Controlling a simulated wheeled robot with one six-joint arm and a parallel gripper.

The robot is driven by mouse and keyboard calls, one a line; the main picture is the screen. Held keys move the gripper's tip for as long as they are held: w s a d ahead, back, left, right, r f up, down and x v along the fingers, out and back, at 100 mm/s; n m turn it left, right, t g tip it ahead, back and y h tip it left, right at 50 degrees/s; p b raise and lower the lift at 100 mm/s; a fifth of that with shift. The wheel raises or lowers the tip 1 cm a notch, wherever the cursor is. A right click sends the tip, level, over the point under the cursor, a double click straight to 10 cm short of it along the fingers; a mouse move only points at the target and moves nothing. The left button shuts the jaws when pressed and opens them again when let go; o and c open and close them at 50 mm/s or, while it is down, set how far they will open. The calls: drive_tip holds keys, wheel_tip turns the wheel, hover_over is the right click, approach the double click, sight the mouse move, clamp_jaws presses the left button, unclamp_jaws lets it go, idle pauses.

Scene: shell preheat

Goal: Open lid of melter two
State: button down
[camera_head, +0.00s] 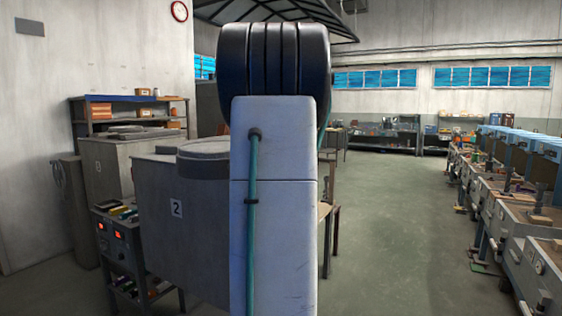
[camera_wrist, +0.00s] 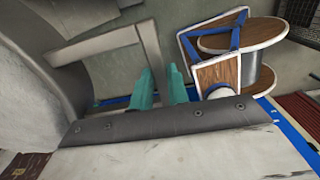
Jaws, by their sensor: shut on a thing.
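Melter two (camera_head: 170,236) is a grey box marked "2" to the left of my arm in the head view. Its round grey lid (camera_head: 204,158) is on top, partly hidden by my arm. In the wrist view a curved grey surface at the left, which looks like the lid (camera_wrist: 42,92), carries a bent grey bar handle (camera_wrist: 98,46). My gripper (camera_wrist: 161,76) has teal fingers, shut on the handle where its end comes down between them. The head view does not show my gripper; my arm hides the area behind it.
Another grey melter (camera_head: 104,165) stands behind at the left. A low cart with red-lit switches (camera_head: 116,232) is in front of melter two. Workbenches (camera_head: 510,225) line the right; the floor (camera_head: 400,230) between is clear.

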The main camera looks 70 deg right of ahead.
drive_tip(key=shift+w, duration=0.2)
drive_tip(key=c, duration=1.4)
unclamp_jaws()
drive_tip(key=shift+w+a, duration=0.1)
drive_tip(key=shift+a, duration=0.05)
drive_tip(key=shift+o, duration=0.2)
wheel_tip(320, 180, up, 8)
drive_tip(key=shift+f, duration=0.1)
drive_tip(key=shift+w+a, duration=0.1)
